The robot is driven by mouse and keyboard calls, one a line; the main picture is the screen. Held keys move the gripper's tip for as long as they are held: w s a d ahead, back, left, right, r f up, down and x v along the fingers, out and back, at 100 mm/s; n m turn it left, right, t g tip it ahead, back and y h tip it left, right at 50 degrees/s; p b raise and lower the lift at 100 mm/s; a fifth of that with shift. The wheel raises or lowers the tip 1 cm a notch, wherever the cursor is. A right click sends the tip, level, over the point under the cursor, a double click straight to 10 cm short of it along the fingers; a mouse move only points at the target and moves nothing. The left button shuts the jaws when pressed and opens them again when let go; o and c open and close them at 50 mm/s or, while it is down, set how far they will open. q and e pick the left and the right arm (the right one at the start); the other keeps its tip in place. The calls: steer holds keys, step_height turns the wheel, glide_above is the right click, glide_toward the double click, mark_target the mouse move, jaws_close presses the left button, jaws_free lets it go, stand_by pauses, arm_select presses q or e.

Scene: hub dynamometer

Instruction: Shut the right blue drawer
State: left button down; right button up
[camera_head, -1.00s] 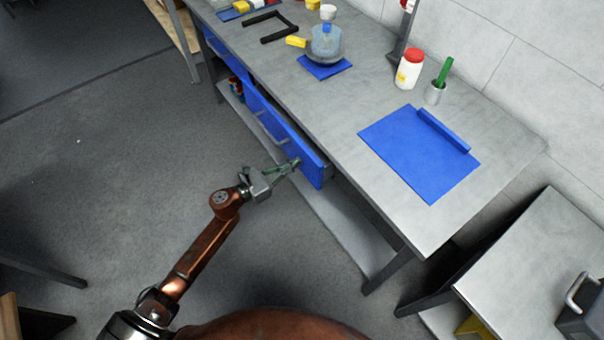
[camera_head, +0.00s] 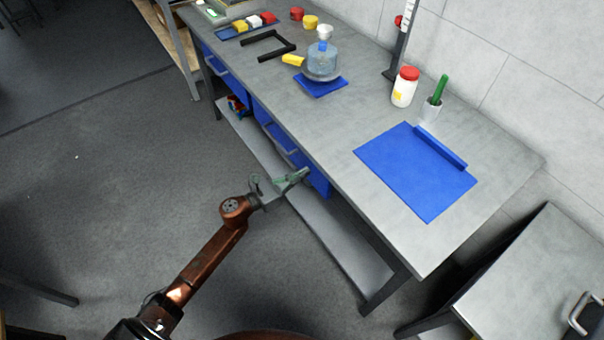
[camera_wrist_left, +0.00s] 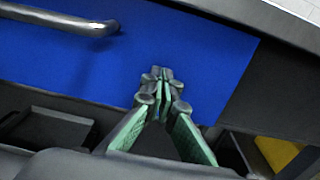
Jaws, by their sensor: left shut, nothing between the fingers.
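The right blue drawer (camera_head: 318,182) is under the long grey workbench, and its front now lies close to the bench's front edge. In the left wrist view the blue drawer front (camera_wrist_left: 190,60) fills the middle, with its silver bar handle (camera_wrist_left: 75,22) at the upper left. My left gripper (camera_head: 303,174) is shut and empty, its fingertips at the right part of the drawer front. In the left wrist view the green-padded fingers (camera_wrist_left: 163,78) meet against or just before the blue face; I cannot tell if they touch. My right gripper is not in view.
The grey bench top (camera_head: 350,135) bears a blue mat (camera_head: 415,180), a red-lidded jar (camera_head: 404,88) and a glass vessel (camera_head: 323,60). A lower shelf (camera_head: 340,235) runs beneath. A second grey table (camera_head: 530,270) stands at the right. The floor at left is clear.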

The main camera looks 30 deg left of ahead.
arm_select(q)
steer(key=p+v, duration=0.1)
steer(key=v, duration=1.3)
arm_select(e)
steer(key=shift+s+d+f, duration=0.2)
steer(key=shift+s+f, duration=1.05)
arm_select(q)
steer(key=shift+a+f, duration=0.1)
steer(key=shift+f, duration=0.05)
